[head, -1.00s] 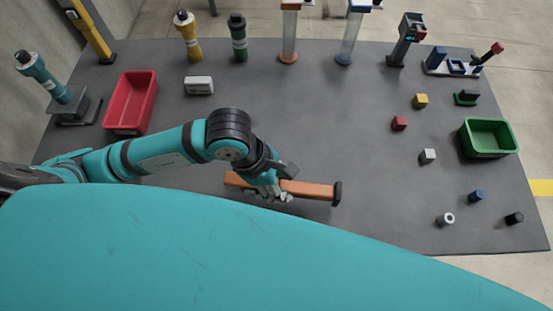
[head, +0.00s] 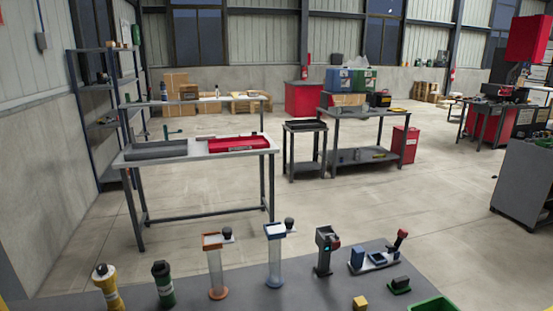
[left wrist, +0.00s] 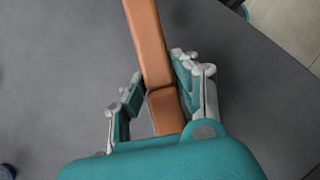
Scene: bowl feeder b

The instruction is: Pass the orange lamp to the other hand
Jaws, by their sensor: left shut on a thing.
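The orange lamp (left wrist: 150,45) is a long bar in the left wrist view, running from the top edge down between the fingers of my left gripper (left wrist: 158,80). The gripper is shut on it. The bar's upper end is out of frame and its lower end is hidden behind my teal wrist. The dark grey table top lies behind it. The head view now looks up over the back of the table and shows neither the lamp nor either gripper. My right gripper is in no view.
Along the table's back stand a yellow bottle (head: 107,288), a green bottle (head: 164,285), clear tubes with an orange top (head: 214,265) and a blue top (head: 274,255), and a dark device (head: 325,252). A green bin (head: 434,305) is at the lower right.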

